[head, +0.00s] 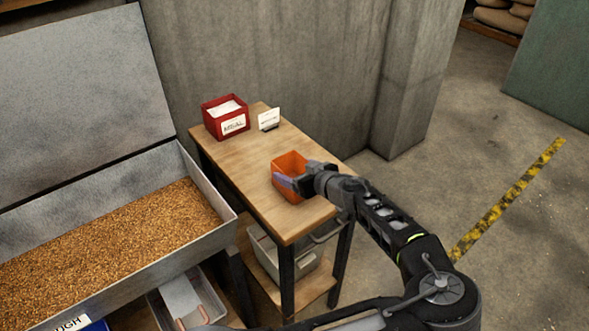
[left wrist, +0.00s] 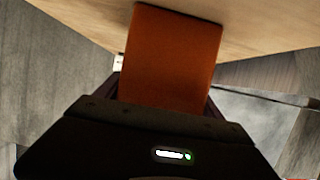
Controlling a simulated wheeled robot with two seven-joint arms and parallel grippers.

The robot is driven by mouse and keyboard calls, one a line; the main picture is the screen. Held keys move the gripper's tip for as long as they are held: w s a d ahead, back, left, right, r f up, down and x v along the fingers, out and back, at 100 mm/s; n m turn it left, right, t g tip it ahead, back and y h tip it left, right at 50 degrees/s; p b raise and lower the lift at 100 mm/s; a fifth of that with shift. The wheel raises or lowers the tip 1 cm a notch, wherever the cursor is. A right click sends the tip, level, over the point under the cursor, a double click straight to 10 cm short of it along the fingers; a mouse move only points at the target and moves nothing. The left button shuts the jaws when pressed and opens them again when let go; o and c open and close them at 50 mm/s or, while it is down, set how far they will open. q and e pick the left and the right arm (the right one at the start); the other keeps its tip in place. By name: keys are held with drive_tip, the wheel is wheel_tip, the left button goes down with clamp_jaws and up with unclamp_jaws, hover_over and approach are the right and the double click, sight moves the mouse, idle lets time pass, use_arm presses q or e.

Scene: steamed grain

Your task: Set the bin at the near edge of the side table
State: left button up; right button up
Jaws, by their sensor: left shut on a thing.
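The small orange bin (head: 289,163) is upright over the near half of the wooden side table (head: 250,165), close to its near end. I cannot tell whether its base touches the tabletop. My left gripper (head: 300,184) is shut on the bin's near right side and hides part of it. A pale purple patch shows on the bin's near side. In the left wrist view the bin's orange wall (left wrist: 175,60) rises between the dark fingers, with the tabletop (left wrist: 265,30) behind it. My right gripper is not in view.
A red box (head: 225,118) with papers and a small white card (head: 269,119) stand at the table's far end. A grey tub (head: 282,255) sits on the lower shelf. A large grain trough (head: 110,240) stands left of the table. A concrete wall (head: 270,60) is behind.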

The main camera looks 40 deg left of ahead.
use_arm(q)
drive_tip(key=o, duration=1.7)
drive_tip(key=shift+o, duration=0.2)
drive_tip(key=b+v, duration=0.2)
drive_tip(key=v, duration=1)
drive_tip(key=shift+b, duration=0.35)
